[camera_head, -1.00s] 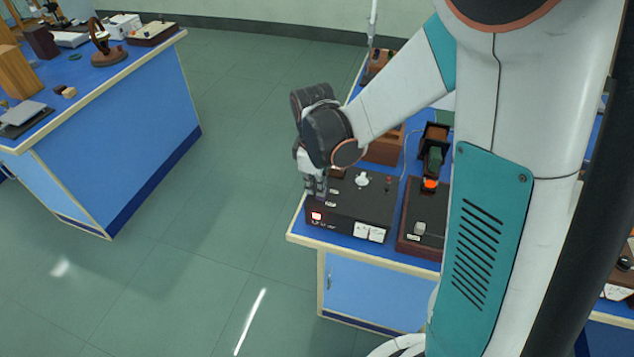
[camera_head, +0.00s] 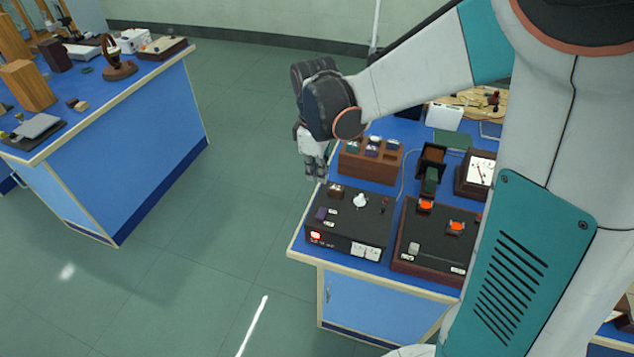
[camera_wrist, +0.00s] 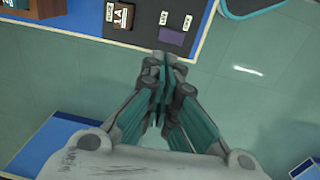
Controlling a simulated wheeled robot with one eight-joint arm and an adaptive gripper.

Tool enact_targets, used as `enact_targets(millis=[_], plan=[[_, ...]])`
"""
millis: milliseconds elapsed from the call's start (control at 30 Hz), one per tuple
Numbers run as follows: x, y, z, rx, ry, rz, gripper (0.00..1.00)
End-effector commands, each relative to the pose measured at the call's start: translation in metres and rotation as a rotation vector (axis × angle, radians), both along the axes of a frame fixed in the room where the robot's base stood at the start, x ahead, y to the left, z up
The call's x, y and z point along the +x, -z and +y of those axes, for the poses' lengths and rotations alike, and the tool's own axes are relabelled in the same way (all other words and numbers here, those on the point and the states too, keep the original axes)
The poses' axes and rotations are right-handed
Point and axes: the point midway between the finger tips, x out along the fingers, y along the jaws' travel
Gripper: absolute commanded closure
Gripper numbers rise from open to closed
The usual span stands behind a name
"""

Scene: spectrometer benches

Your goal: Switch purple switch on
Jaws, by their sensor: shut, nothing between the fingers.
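The purple switch (camera_head: 320,213) sits on the left part of the top of a black control box (camera_head: 345,226) at the front left of the blue bench. It also shows in the wrist view as a purple block (camera_wrist: 172,36), just beyond my fingertips. Whether it is tipped on or off is too small to tell. A small red light (camera_head: 314,236) glows at the box's front left corner. My gripper (camera_head: 316,174) is shut and empty. It points down above the box's back left edge, apart from the switch. Its closed fingers also show in the wrist view (camera_wrist: 162,66).
A white knob (camera_head: 361,201) and a brown block (camera_head: 335,190) stand on the same box. A second dark box with orange parts (camera_head: 455,227) is to its right. A wooden rack (camera_head: 370,165) stands behind. Open floor lies left of the bench, before another blue bench (camera_head: 150,150).

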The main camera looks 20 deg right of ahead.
Motion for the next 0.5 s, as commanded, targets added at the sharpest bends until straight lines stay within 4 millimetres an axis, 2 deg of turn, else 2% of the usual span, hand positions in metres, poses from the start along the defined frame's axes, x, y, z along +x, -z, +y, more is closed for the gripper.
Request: enact_targets(millis=[33, 200, 500], plan=[[0.0, -0.009, -0.001, 0.0, 0.0, 0.0, 1.0], [0.002, -0.022, -0.002, 0.0, 0.0, 0.0, 1.0], [0.002, -0.025, -0.002, 0.0, 0.0, 0.0, 1.0]])
